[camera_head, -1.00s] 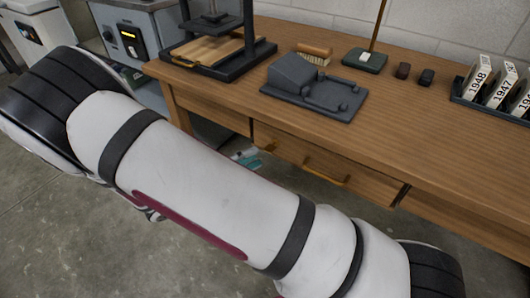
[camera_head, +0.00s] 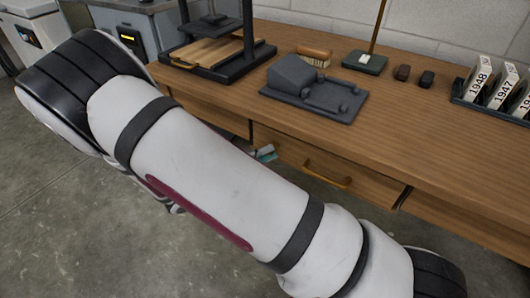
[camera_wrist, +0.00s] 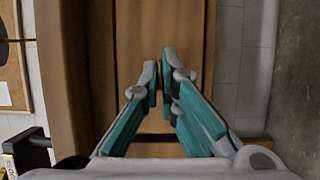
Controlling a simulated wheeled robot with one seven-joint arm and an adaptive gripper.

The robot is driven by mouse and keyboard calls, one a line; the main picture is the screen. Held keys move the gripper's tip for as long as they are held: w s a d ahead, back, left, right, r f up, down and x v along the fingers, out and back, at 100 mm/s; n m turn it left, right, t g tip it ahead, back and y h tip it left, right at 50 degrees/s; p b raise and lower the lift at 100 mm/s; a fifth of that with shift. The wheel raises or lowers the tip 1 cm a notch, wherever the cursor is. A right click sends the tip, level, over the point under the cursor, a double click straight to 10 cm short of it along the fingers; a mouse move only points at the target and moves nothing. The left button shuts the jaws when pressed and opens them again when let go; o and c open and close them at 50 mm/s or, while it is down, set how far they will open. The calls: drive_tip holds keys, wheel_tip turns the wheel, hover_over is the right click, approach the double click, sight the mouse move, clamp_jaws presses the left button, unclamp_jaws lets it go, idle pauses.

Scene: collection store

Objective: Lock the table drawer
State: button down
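The wooden table (camera_head: 430,130) has a drawer (camera_head: 290,152) in its front, with a brass bar handle (camera_head: 327,174). The drawer front looks about flush with the table. My gripper (camera_head: 266,153) is at the upper left part of the drawer front, mostly hidden behind my arm. In the wrist view my gripper (camera_wrist: 160,76) has its teal fingers drawn close together, with the wooden front (camera_wrist: 185,30) behind them. A small yellow piece (camera_wrist: 159,74), seemingly the key, shows between the tips. Most of it is hidden, and its turn cannot be read.
On the tabletop stand a black press (camera_head: 215,60), a grey device (camera_head: 310,88), a brush (camera_head: 314,56), a small stand (camera_head: 365,63), two dark blocks and a rack of year cards (camera_head: 490,95). A grey cabinet (camera_head: 125,30) is at the back left. Floor at left is clear.

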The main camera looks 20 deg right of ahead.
drive_tip(key=shift+n, duration=0.3)
drive_tip(key=n+h+p, duration=0.1)
drive_tip(key=n, duration=0.1)
drive_tip(key=n+p, duration=0.1)
drive_tip(key=n, duration=0.1)
drive_tip(key=shift+d+f+n+t+h, duration=0.1)
drive_tip(key=shift+n+t+h, duration=0.2)
drive_tip(key=shift+t+h, duration=0.1)
drive_tip(key=n+t+p, duration=0.1)
drive_tip(key=n, duration=0.2)
drive_tip(key=n+t+p, duration=0.1)
drive_tip(key=n, duration=0.2)
drive_tip(key=shift+s+n+t+h, duration=0.15)
drive_tip(key=shift+n+t+h, duration=0.15)
drive_tip(key=shift+t+h, duration=0.1)
drive_tip(key=n+t+p, duration=0.1)
drive_tip(key=n, duration=0.2)
drive_tip(key=n+t+p, duration=0.1)
drive_tip(key=n+t, duration=0.1)
drive_tip(key=n, duration=0.1)
drive_tip(key=shift+d+f+y, duration=0.1)
drive_tip(key=shift+y, duration=0.2)
drive_tip(key=shift+s+n+t+y+p, duration=0.1)
drive_tip(key=shift+n+t+y+p, duration=0.3)
drive_tip(key=shift+n, duration=0.75)
drive_tip(key=shift+n+t+y+p, duration=0.2)
drive_tip(key=shift+n+t+p, duration=0.4)
drive_tip(key=shift+n, duration=0.55)
